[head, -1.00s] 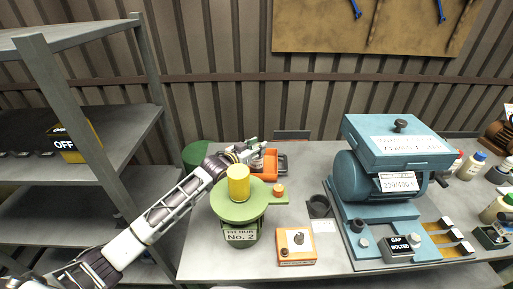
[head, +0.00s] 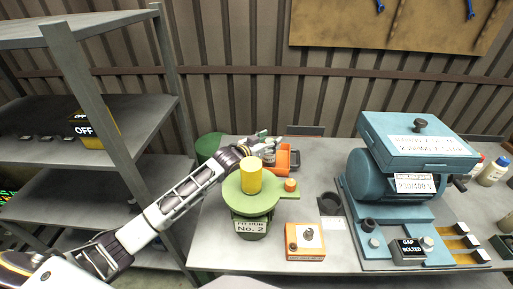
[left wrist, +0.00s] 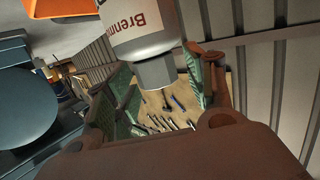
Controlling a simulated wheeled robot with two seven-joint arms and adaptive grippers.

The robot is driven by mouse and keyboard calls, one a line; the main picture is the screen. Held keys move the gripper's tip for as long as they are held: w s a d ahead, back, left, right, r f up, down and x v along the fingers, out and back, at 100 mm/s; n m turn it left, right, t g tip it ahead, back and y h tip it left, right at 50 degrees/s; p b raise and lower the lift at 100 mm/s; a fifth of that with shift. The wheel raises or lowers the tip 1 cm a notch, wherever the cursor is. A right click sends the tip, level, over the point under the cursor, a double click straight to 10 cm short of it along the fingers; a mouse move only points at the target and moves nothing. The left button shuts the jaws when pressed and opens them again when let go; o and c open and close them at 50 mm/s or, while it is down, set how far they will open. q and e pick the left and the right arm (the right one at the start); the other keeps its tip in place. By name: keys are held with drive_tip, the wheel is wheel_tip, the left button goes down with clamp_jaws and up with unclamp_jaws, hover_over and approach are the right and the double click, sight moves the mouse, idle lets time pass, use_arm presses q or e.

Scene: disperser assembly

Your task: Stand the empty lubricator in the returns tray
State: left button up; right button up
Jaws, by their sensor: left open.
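My left gripper (head: 262,146) is behind the yellow cylinder in the head view, at the left end of an orange tray (head: 294,159). Its fingers are open. In the left wrist view a pale grey cylinder (left wrist: 142,28) with red lettering, likely the lubricator, shows between the open fingers (left wrist: 165,80), its narrower grey end pointing down the picture. I cannot tell whether a finger touches it or whether it rests on the tray. In the head view it is not clearly visible. An orange edge, perhaps the tray (left wrist: 62,8), shows at top left. My right gripper is not in view.
A green stand marked No. 2 (head: 252,228) bears an upright yellow cylinder (head: 251,176) in front of my left gripper. An orange box (head: 305,242) and a blue machine (head: 395,180) stand to the right. A grey shelf (head: 100,160) is at left.

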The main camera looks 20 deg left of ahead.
use_arm(q)
drive_tip(key=shift+v, duration=0.95)
drive_tip(key=v, duration=0.9)
drive_tip(key=shift+s, duration=0.35)
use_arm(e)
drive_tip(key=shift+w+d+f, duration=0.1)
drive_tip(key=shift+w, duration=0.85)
